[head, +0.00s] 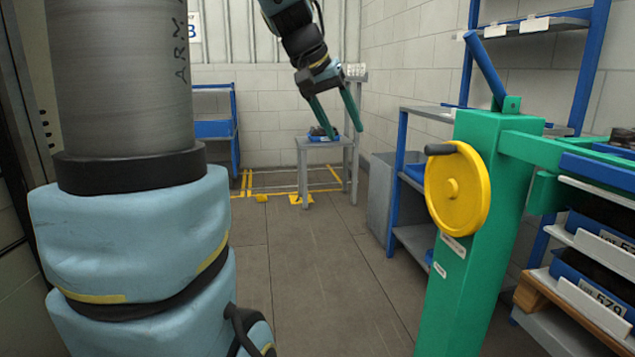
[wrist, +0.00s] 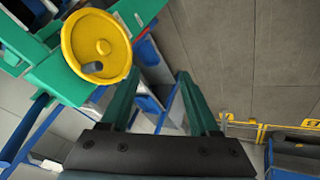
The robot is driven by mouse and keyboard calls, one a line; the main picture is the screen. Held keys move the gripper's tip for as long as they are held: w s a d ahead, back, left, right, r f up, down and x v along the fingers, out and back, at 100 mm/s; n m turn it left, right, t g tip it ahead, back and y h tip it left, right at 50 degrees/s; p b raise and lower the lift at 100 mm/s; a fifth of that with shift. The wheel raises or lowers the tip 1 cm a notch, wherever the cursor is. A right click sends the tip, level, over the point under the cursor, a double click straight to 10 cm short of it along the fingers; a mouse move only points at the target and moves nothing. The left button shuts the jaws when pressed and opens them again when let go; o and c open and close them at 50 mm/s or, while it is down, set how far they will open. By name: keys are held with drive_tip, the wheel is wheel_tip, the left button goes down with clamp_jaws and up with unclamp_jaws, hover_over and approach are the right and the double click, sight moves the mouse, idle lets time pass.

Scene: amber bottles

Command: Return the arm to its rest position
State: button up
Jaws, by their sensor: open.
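My gripper (head: 337,117) is raised in the upper middle of the head view, at the end of my dark and blue arm. Its two green fingers are spread apart with nothing between them. In the head view a small grey table with a blue tray (head: 342,138) shows behind the fingers. Dark items lie in the tray; I cannot tell what they are. I see no amber bottle.
A green post with a yellow handwheel (head: 458,188) stands at the right; the handwheel also shows in the wrist view (wrist: 97,45). Blue-framed shelves (head: 400,190) stand behind it. A blue rack (head: 215,130) stands at the back left. The grey floor (head: 310,270) in the middle is clear.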

drive_tip(key=s+a+f+n+g+y, duration=0.1)
drive_tip(key=s+a+f+y, duration=0.1)
drive_tip(key=s+a+f, duration=0.45)
drive_tip(key=s+a+f+n+y, duration=0.1)
drive_tip(key=s+f, duration=0.2)
drive_tip(key=f, duration=0.6)
drive_tip(key=s+a+f+g+y, duration=0.15)
drive_tip(key=s+a+f, duration=0.25)
drive_tip(key=f, duration=0.4)
wheel_tip(320, 180, up, 19)
drive_tip(key=p, duration=1.8)
drive_tip(key=shift+t+p, duration=0.35)
drive_tip(key=shift+p, duration=0.05)
drive_tip(key=shift+w+d+y, duration=0.1)
drive_tip(key=shift+y, duration=0.15)
